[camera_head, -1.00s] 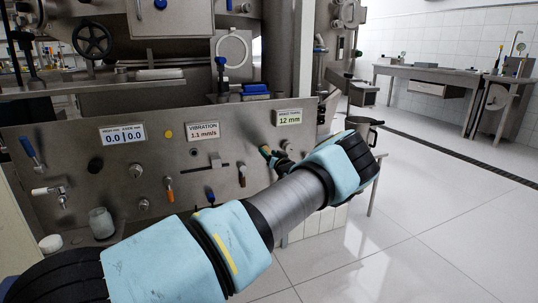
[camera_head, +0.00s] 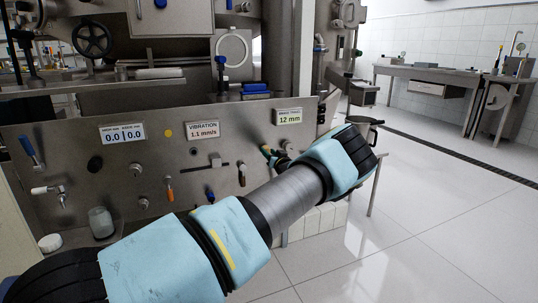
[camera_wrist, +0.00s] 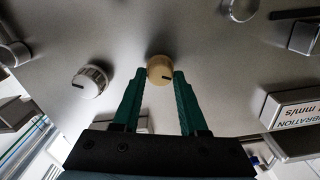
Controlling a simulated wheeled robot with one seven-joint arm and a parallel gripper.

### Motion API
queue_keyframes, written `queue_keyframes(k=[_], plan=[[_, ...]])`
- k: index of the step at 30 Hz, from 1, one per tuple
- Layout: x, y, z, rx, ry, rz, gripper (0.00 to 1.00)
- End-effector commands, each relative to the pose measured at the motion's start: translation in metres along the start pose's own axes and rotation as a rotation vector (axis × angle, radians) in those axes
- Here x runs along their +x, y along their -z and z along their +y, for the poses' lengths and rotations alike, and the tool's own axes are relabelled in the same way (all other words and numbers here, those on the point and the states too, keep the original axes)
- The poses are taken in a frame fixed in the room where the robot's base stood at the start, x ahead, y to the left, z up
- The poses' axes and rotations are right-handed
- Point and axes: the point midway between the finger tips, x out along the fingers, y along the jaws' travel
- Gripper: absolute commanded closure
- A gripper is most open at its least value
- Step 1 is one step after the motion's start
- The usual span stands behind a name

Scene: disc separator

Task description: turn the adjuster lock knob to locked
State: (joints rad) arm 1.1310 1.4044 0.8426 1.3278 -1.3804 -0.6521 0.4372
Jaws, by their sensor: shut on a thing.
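In the wrist view a round brass-coloured knob (camera_wrist: 160,67) with a short dark mark sits on the steel panel, between the green fingers of my gripper (camera_wrist: 160,76). The mark points toward the right finger. My gripper is shut on this knob. In the head view my gripper (camera_head: 267,152) is at the right part of the panel (camera_head: 75,170), below the 12 mm display (camera_head: 288,116). The knob is hidden there by my gripper. No label naming the knob or its locked position is readable.
A silver knob (camera_wrist: 90,82) with a dark mark sits left of the held knob in the wrist view. The vibration display box (camera_wrist: 292,112) juts out at right. Levers and valves, such as an orange-handled one (camera_head: 169,189), line the panel. Open floor (camera_head: 430,220) lies to the right.

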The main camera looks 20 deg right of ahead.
Motion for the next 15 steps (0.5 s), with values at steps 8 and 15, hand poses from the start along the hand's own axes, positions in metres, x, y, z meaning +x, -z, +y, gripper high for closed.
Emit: queue_keyframes(k=[8, 15], plan=[[0.0004, -0.0030, -0.0002, -0.200, 0.001, -0.002, 1.00], [0.0003, -0.0039, -0.0006, -0.428, 0.002, -0.002, 1.00]])
